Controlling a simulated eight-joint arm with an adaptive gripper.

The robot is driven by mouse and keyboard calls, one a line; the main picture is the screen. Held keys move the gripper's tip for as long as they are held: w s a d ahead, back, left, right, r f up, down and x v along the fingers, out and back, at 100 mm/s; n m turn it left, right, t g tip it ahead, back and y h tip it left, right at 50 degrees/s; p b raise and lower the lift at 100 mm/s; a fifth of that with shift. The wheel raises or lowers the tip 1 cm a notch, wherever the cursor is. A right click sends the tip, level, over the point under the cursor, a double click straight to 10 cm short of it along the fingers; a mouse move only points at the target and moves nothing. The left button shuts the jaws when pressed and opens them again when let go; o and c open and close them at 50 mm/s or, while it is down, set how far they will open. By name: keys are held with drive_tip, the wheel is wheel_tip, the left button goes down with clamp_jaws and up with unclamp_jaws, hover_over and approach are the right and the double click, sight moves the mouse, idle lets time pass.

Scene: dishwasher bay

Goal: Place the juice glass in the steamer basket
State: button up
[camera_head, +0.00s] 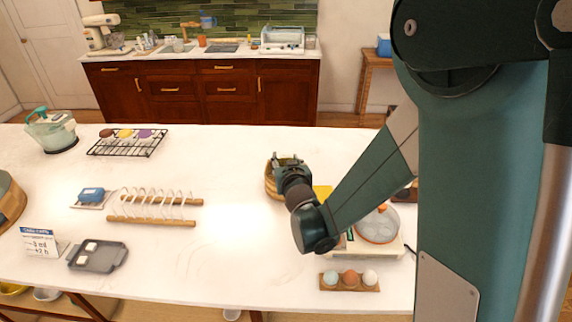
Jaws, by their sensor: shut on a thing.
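The round light-wood steamer basket (270,184) stands near the middle of the white counter, partly covered by my gripper. My gripper (287,160) overlaps the basket's right side and upper rim in the head view. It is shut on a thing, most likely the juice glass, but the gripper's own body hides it. No juice glass shows clearly elsewhere on the counter. I cannot tell how far above or inside the basket the held thing is.
A wooden rack with white hoops (155,207) lies left of the basket. A black wire rack (127,143) is at the back left. A glass-lidded pan (377,226) and an egg holder (350,282) are at right.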

drive_tip(key=shift+f, duration=0.45)
drive_tip(key=shift+f, duration=0.1)
drive_tip(key=o, duration=1)
drive_tip(key=shift+p+v, duration=0.45)
drive_tip(key=shift+v, duration=5.6)
drive_tip(key=shift+r, duration=0.2)
